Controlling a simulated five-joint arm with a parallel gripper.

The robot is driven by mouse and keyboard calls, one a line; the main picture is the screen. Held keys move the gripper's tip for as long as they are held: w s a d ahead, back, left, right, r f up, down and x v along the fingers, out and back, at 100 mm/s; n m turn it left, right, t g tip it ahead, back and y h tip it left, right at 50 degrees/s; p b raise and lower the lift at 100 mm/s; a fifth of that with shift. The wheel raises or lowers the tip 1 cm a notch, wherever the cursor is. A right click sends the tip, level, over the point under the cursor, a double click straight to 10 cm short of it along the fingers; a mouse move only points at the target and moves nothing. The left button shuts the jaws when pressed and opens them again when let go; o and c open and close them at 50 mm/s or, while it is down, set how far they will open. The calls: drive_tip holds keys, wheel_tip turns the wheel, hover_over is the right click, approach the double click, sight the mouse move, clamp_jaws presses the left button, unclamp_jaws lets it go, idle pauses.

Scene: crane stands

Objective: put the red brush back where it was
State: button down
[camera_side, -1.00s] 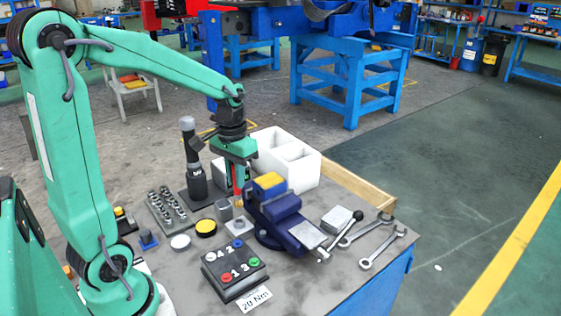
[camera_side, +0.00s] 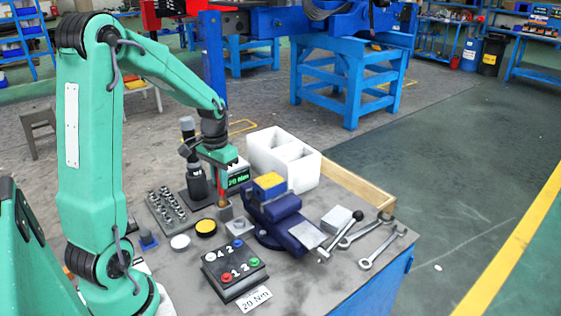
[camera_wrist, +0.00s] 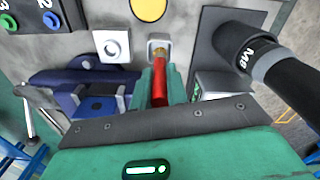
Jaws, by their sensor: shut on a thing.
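The red brush (camera_wrist: 159,82) is upright between the fingers of my gripper (camera_wrist: 160,88), which is shut on it. In the side view my gripper (camera_side: 220,182) holds the brush (camera_side: 222,197) over a small grey square holder (camera_side: 225,212). In the wrist view the brush's orange lower end lines up with the opening of this holder (camera_wrist: 151,43). I cannot tell whether the end is inside the opening or just above it. A second grey square holder (camera_side: 240,227) stands nearer the camera, with a round hole showing in the wrist view (camera_wrist: 113,45).
A dark torque tool on a stand (camera_side: 197,180) is close left of my gripper. A green-lit display (camera_side: 238,175) stands behind. A blue vise (camera_side: 275,212) is to the right. A yellow-topped tin (camera_side: 206,227), a socket tray (camera_side: 170,208) and a button box (camera_side: 234,267) are nearby.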

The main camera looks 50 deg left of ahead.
sight(222, 199)
drive_tip(key=shift+f, duration=1.8)
drive_tip(key=shift+f, duration=0.1)
drive_tip(key=c, duration=1.4)
unclamp_jaws()
wheel_tip(222, 199, up, 12)
drive_tip(key=shift+r, duration=0.15)
